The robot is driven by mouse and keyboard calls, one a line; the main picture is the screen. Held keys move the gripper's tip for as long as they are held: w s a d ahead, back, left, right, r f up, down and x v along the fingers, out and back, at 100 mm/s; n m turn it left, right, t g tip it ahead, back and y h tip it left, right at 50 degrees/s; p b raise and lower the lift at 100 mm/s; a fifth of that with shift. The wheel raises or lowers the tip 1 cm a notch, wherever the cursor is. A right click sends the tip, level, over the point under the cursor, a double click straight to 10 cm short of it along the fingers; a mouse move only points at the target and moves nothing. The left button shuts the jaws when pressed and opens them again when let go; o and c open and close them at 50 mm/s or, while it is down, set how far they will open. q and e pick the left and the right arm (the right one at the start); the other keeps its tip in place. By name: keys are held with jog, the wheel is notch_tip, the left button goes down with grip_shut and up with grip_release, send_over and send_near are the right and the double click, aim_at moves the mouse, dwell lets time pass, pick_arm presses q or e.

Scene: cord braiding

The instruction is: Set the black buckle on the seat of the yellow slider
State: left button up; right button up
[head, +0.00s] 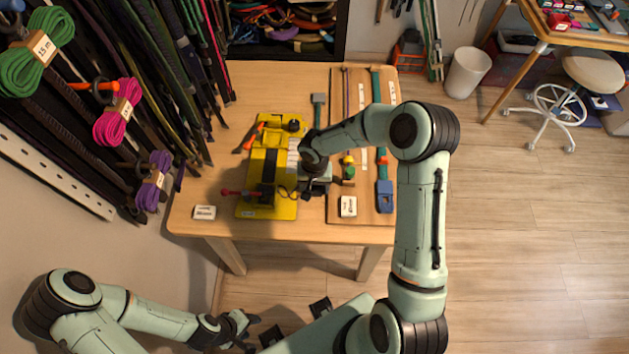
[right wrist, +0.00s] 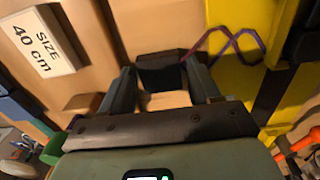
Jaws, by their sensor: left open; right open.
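A yellow machine (head: 247,185) with a black bed lies on the left of the table; I cannot tell which of its yellow parts is the slider, and the seat is not clear. My right gripper (head: 318,186) is just right of the machine, low over the table. In the right wrist view its fingers (right wrist: 161,90) are apart, with a dark block (right wrist: 160,72), probably the black buckle, between or just beyond the tips. A thin purple and red cord (right wrist: 222,40) runs from near it toward the machine (right wrist: 238,20). My left gripper (head: 240,326) is open and empty, away from the table's front edge.
A wooden board (head: 338,125) with straps and tools lies right of the machine. White label blocks stand at the front, one left (head: 204,212) and one right (head: 348,206). A red-knobbed handle (head: 229,192) sticks out left of the machine. Hanging straps crowd the left.

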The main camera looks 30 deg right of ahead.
aim_at(314, 189)
jog(key=c, duration=0.8)
jog(key=shift+r+p, duration=1.05)
jog(key=shift+r, duration=1.9)
pick_arm(q)
jog(key=w+r, duration=0.2)
jog(key=shift+w+r, duration=0.15)
jog(key=shift+r, duration=0.2)
pick_arm(e)
jog(key=shift+a, duration=0.1)
